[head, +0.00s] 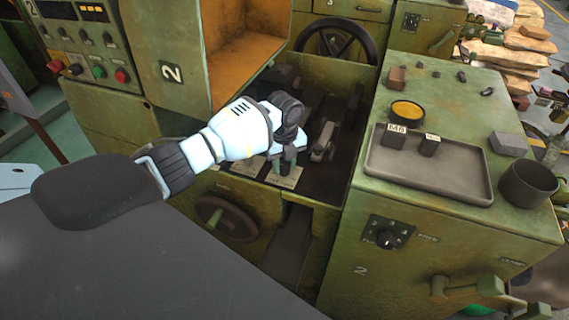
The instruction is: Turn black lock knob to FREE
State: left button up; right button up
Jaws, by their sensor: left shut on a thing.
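My left gripper (285,164) reaches down over the recessed bed in the middle of the green machine. It is shut on a small dark part, which I take to be the black lock knob. The fingers and wrist hide most of this part, so its pointing direction cannot be seen. A pale label plate (288,178) lies right below the fingertips; its words are too small to read. My right gripper is not in view.
Another black rotary knob (386,239) is on the front panel at right. A grey tray (430,180) with small blocks, a yellow-topped round tin (407,111) and a dark cup (527,185) stand on the right cabinet. An open orange-lined housing (245,50) rises behind my arm.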

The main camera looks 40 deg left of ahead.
aim_at(285, 165)
pick_arm(q)
jog(key=o, duration=1)
jog(key=shift+c, duration=0.2)
notch_tip(285, 165, up, 6)
jog(key=shift+r+p, duration=0.1)
jog(key=shift+p, duration=0.2)
jog(key=shift+r, duration=0.8)
jog(key=shift+f, duration=0.1)
